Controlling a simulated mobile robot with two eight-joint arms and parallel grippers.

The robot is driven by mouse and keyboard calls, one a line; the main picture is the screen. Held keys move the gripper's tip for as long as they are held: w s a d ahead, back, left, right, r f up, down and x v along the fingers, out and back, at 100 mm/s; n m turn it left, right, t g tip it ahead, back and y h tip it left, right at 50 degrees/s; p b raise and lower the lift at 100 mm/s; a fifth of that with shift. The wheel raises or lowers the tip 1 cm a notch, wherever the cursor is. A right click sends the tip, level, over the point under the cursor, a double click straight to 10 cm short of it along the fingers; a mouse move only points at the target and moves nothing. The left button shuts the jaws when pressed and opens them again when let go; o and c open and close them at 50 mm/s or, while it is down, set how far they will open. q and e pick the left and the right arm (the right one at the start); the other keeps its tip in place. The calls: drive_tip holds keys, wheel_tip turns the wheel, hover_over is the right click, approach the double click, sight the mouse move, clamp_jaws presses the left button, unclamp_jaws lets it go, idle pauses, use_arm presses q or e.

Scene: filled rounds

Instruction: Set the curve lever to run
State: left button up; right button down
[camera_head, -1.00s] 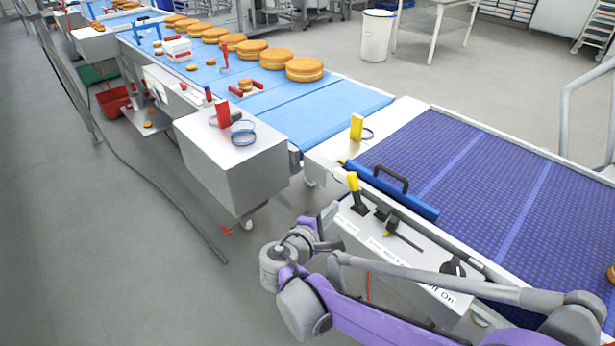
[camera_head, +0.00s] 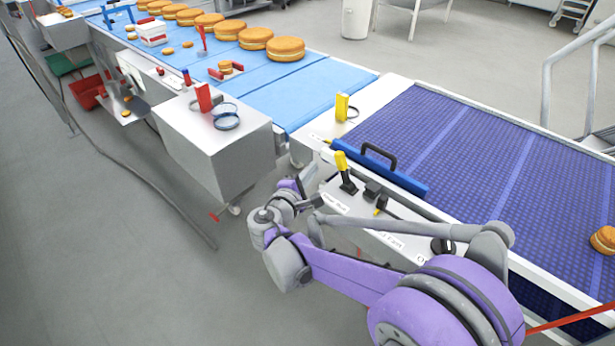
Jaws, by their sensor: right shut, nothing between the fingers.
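A control panel (camera_head: 405,222) on the near side of the dark blue belt carries a lever with a yellow handle (camera_head: 341,163) that stands up, leaning slightly left. A shorter black lever (camera_head: 381,204) with a yellow part sits to its right. The small labels are too blurred to tell which lever is the curve one. My right gripper (camera_head: 317,201) is shut and empty, just left of the panel's left end, below and left of the yellow-handled lever and apart from its handle. My forearm hides part of the panel's front. My left gripper is not in view.
A blue bar with a black handle (camera_head: 380,157) lies behind the levers. A black knob (camera_head: 442,246) is at the panel's right. A yellow block (camera_head: 342,106) stands farther back. A metal box (camera_head: 215,150) stands left; open floor lies between it and my arm.

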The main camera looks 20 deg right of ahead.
sight(344, 171)
drive_tip(key=d, duration=0.2)
drive_tip(key=d+r, duration=0.1)
drive_tip(key=d, duration=0.2)
drive_tip(key=shift+s+p, duration=0.2)
drive_tip(key=shift+p, duration=0.1)
